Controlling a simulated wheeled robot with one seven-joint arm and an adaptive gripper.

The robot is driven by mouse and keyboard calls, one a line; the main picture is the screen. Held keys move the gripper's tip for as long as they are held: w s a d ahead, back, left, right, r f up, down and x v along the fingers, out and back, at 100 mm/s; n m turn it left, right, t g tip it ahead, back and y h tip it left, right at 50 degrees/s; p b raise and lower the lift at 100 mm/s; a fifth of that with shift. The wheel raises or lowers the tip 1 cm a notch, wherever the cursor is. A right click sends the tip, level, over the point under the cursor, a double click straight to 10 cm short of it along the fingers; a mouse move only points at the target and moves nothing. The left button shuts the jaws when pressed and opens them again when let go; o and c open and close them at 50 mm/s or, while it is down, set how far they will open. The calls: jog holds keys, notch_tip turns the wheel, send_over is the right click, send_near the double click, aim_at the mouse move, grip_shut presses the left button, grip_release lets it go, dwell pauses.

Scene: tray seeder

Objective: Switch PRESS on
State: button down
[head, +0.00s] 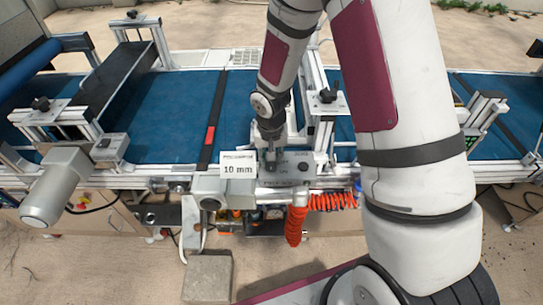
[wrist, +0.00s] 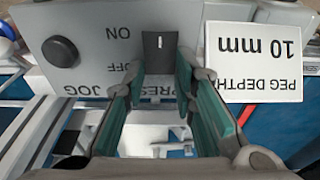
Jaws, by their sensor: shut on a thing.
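The panel lettering appears upside down in the wrist view, with ON and OFF to the left of the knob and PRESS partly hidden behind the fingers. The white mark runs up and down in that view; which setting it points to I cannot tell. My gripper (wrist: 160,68) has its teal-padded fingers on either side of the knob, shut on it. In the head view my gripper (head: 270,152) reaches down to the panel, hiding most of the knob.
A round black JOG button (wrist: 60,51) is beside the switch. A white PEG DEPTH 10 mm sign (head: 238,165) stands at the panel's other side. Blue conveyor belt (head: 190,105) and metal frames lie behind. A coiled orange hose (head: 330,201) hangs below.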

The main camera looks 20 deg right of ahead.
jog(key=shift+s+a+t+h+p, duration=0.2)
jog(key=shift+s+t+h+p, duration=0.35)
jog(key=shift+t+p, duration=0.7)
jog(key=shift+s+r+t+p, duration=0.15)
jog(key=shift+t+p, duration=0.1)
jog(key=shift+p, duration=0.5)
jog(key=c, duration=1.6)
grip_release()
jog(key=shift+r, duration=0.1)
jog(key=v, duration=1.1)
jog(key=shift+r, duration=0.35)
jog(key=shift+s, duration=0.1)
